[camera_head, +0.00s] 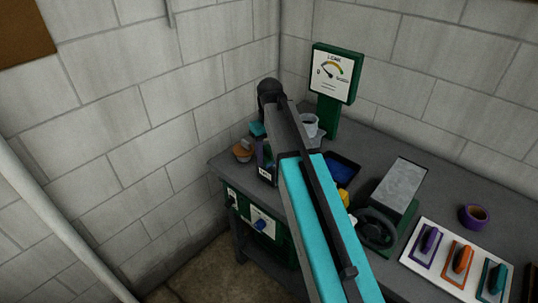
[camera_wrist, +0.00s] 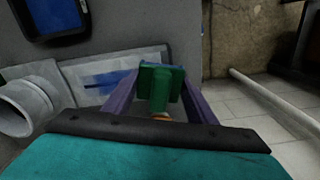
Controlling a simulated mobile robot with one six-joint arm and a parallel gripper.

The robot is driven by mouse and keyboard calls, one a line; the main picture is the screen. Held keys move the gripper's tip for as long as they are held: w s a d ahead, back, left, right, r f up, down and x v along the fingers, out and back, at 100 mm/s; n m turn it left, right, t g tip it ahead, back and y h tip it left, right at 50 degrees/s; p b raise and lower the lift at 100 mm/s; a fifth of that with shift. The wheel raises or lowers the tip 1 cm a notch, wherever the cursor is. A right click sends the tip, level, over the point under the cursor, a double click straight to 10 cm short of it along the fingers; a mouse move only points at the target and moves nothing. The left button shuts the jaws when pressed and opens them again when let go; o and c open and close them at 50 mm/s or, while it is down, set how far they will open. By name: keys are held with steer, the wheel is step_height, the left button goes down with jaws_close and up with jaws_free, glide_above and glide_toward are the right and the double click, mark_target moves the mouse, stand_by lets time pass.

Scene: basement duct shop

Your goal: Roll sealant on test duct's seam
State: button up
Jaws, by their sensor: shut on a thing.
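My gripper (camera_wrist: 160,88) is shut on a green tool (camera_wrist: 160,76) with a block-like head and a stubby handle, between two purple fingers in the wrist view. The test duct (camera_wrist: 150,54) is a pale grey metal piece just beyond and left of the tool. A dark blue streak (camera_wrist: 102,80) lies along its face. Its round collar (camera_wrist: 22,108) is at the left, and it also shows in the head view (camera_head: 309,126). I cannot tell whether the tool touches the duct. In the head view my teal arm hides most of the gripper and duct.
A blue-lined tray (camera_head: 341,168) lies right of the duct on the grey bench (camera_head: 385,150). A gauge (camera_head: 336,74) stands behind. A black wheel (camera_head: 376,228), grey-topped box (camera_head: 398,185), purple roll (camera_head: 474,215) and white tool board (camera_head: 448,265) fill the right side.

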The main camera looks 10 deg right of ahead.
steer(key=shift+w+d+r+p, duration=0.1)
steer(key=shift+w+d+p, duration=0.1)
steer(key=shift+w+d, duration=0.45)
steer(key=shift+w+d+p, duration=0.15)
steer(key=shift+w+d, duration=0.25)
steer(key=shift+d, duration=0.4)
steer(key=shift+w+d, duration=0.25)
steer(key=shift+d, duration=0.05)
steer(key=shift+w+d, duration=0.8)
steer(key=shift+d, duration=0.35)
steer(key=shift+p, duration=0.3)
steer(key=shift+w+d+f, duration=0.15)
steer(key=shift+w+d, duration=0.35)
steer(key=shift+d, duration=0.25)
steer(key=shift+w+d+f, duration=0.1)
steer(key=shift+w+d, duration=0.4)
steer(key=shift+d, duration=0.25)
steer(key=shift+w+d, duration=0.1)
